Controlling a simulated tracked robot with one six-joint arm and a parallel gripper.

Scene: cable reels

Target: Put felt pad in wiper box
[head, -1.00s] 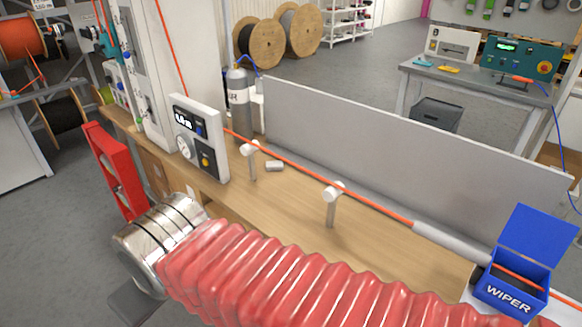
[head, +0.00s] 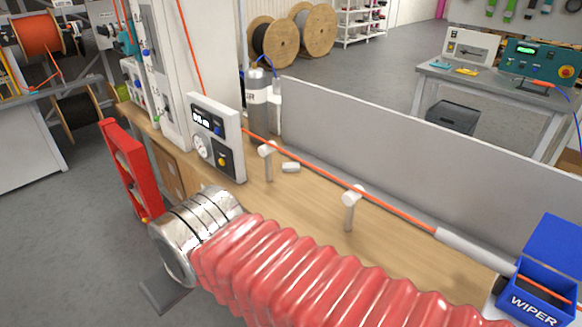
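The wiper box (head: 537,300) is blue, marked WIPER, at the right edge of the head view. Its lid stands open, and the orange cable runs into it. A small light grey block (head: 291,167), which looks like the felt pad, lies on the bench behind the cable posts. My arm, in a red ribbed sleeve with a metal cuff, crosses the foreground. Only a dark grey plate of what seems to be my gripper (head: 166,291) shows below the cuff. It is left of the bench, well apart from the block and the box. Its fingers cannot be made out.
The orange cable (head: 310,173) runs over two white posts (head: 268,150) along the wooden bench (head: 313,205). A grey panel (head: 400,160) stands behind. A gauge unit (head: 216,138) and a gas bottle (head: 258,98) stand left. A red frame (head: 130,170) stands near the cuff.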

